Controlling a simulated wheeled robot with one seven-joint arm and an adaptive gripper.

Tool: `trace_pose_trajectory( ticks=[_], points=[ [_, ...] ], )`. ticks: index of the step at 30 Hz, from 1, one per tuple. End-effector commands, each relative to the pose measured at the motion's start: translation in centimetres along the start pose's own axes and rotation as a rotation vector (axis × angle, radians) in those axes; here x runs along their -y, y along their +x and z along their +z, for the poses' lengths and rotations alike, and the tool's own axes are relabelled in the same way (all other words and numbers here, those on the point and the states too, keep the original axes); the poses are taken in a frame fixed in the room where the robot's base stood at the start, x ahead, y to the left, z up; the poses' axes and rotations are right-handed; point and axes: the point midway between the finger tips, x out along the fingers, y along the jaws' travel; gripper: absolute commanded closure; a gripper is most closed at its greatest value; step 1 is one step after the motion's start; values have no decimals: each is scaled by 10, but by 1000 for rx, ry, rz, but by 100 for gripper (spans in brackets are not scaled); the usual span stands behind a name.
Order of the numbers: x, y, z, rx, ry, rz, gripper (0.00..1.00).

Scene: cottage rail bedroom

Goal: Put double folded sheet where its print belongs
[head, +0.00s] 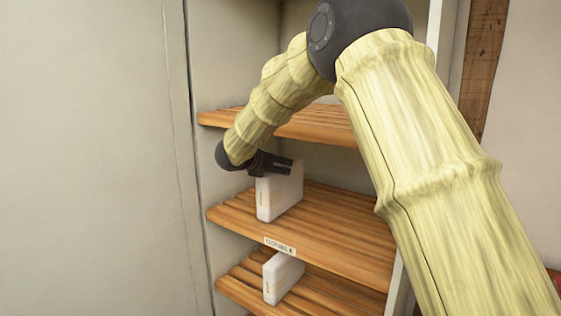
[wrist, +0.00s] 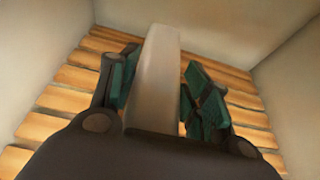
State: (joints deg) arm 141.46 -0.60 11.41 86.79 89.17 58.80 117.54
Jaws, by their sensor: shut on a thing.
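The folded sheet (head: 279,193) is a white, upright, book-like block at the middle shelf, at the left of the cabinet. My gripper (head: 280,165) is shut on its top part, and the sheet's lower edge appears at the shelf boards; I cannot tell if it rests on them. In the wrist view the sheet (wrist: 157,75) stands between the two teal-padded fingers of my gripper (wrist: 160,95). The middle shelf (head: 340,232) is slatted wood and carries a small label (head: 280,246) on its front edge, whose print is too blurred to read surely.
A similar white block (head: 283,276) stands on the lower shelf (head: 340,297). The upper shelf (head: 315,125) is close above my gripper. The cabinet's left wall (head: 215,60) is close on the left. The middle shelf has free room to the right of the sheet.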

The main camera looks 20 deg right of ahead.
Motion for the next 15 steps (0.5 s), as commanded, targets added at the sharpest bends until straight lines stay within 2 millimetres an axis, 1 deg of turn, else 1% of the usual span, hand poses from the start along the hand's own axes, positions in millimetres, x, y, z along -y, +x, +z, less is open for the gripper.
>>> trace_pose_trajectory(
  ticks=[1,6,15],
  points=[
    [1,2,5,2,1,-1,100],
    [3,9,9,3,-1,2,100],
    [4,11,5,3,0,1,100]
  ],
)
